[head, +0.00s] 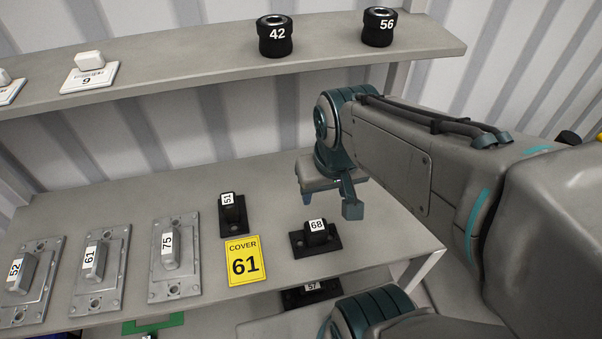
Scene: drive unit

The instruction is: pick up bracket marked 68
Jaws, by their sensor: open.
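The bracket marked 68 (318,240) is a small black piece on a flat black base with a white label. It stands upright on the grey lower shelf, near its right front part. My gripper (328,203) is open and hangs above and a little behind the bracket in the picture, apart from it. Nothing shows between its fingers. The bracket is fully in view; part of my gripper is hidden by its own wrist.
Grey covers marked 75 (172,258), 61 (97,268) and 52 (28,281) stand further left. The upper shelf (190,68) overhangs behind. Another black bracket, 57 (308,294), sits below.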

